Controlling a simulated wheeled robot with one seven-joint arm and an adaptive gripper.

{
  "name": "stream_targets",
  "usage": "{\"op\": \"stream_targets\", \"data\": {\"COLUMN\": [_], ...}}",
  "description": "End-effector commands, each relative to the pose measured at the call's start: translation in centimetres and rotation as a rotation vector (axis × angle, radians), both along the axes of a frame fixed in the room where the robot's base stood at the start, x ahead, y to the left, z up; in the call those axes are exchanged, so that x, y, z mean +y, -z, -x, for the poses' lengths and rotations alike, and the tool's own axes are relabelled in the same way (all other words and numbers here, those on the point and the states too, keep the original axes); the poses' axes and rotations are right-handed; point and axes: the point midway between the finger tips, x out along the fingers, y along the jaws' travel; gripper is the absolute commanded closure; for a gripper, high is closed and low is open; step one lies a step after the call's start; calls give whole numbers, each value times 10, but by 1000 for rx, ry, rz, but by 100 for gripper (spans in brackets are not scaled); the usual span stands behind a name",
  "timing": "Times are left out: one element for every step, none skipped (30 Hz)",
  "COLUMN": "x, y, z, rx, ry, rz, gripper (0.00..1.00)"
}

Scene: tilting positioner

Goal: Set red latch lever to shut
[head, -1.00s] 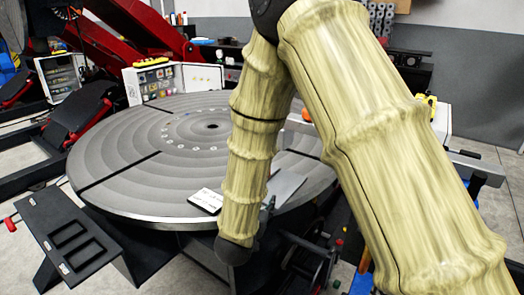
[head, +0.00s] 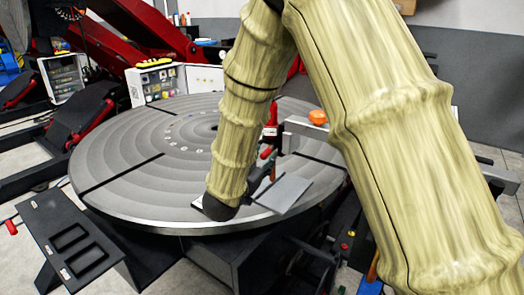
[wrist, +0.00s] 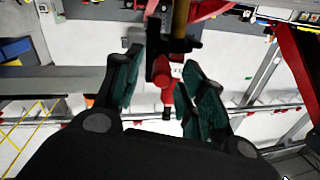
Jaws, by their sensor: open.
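The red latch lever (wrist: 166,82) shows in the wrist view between the fingers of my gripper (wrist: 163,66), with a dark post or bracket above it. The gripper is open, one finger on each side of the red part; I cannot tell whether either touches it. In the head view a red upright part (head: 271,118) stands at the right side of the round table, beside my forearm, and is partly hidden by it. My gripper is mostly hidden in the head view behind my wrist.
The large grey round table (head: 120,165) fills the middle, with dark slots. A grey plate (head: 284,193) and an orange knob (head: 318,117) are near my arm. A control box (head: 157,85) stands behind. A black slotted stand (head: 75,240) is at front left.

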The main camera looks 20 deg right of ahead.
Motion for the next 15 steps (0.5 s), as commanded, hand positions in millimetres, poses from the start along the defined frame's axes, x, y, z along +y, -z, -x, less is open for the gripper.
{"op": "stream_targets", "data": {"x": [-6,-8,-11,-13,-15,-17,-19,-20,-22,-22,-23,-23,-24,-24,-24], "y": [-2,-2,-2,-2,-1,-1,-1,-1,-1,-1,-1,0,0,0,0], "z": [-6,-9,-13,-15,-18,-21,-23,-24,-26,-27,-28,-29,-29,-30,-30], "rx": [-1,-1,-1,-1,0,0,0,-1,-1,-1,-1,-1,0,0,-1], "ry": [1,1,1,0,-1,-1,-1,-1,-2,-2,-2,-3,-3,-3,-4], "rz": [1,0,0,1,0,0,0,-1,0,0,0,0,0,0,1], "gripper": [59,59,59,59,59,59,59,59,59,59,59,59,59,59,59]}}
